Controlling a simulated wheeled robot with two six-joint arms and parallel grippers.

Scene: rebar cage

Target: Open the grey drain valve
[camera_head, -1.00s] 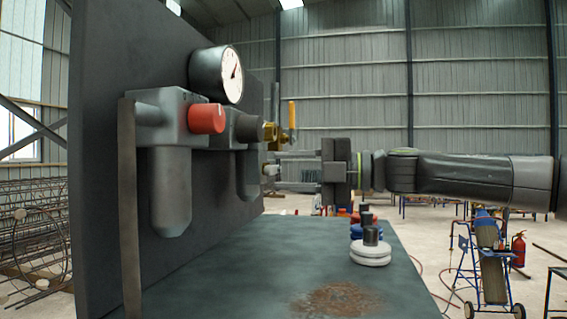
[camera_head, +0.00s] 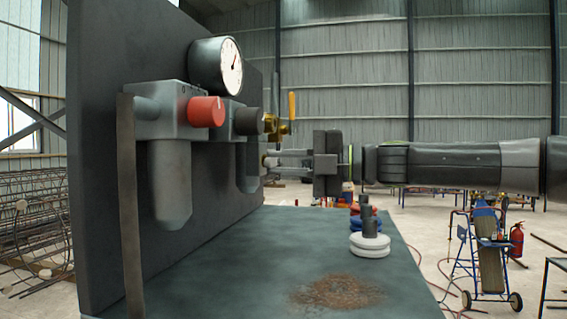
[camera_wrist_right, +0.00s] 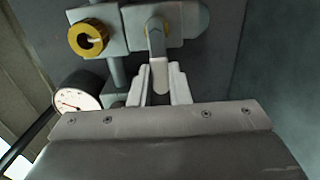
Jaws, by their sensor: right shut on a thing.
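The grey drain valve's lever (camera_wrist_right: 157,45) shows in the right wrist view, hanging down from a grey body with a brass ring behind it. Its lighter lower end lies between the two fingers of my right gripper (camera_wrist_right: 160,82), which is shut on it. In the head view my right gripper (camera_head: 268,163) reaches in from the right, below the yellow-handled brass valve and beside the rear grey bowl. The drain valve itself is mostly hidden by the fingers there. My left gripper is not in view.
A pressure gauge (camera_head: 216,66), a red knob (camera_head: 206,111) and a grey bowl (camera_head: 171,185) sit on the dark upright panel (camera_head: 95,150). A yellow lever (camera_head: 292,106) stands close above my right gripper. White discs (camera_head: 370,245) stand on the bench (camera_head: 240,265).

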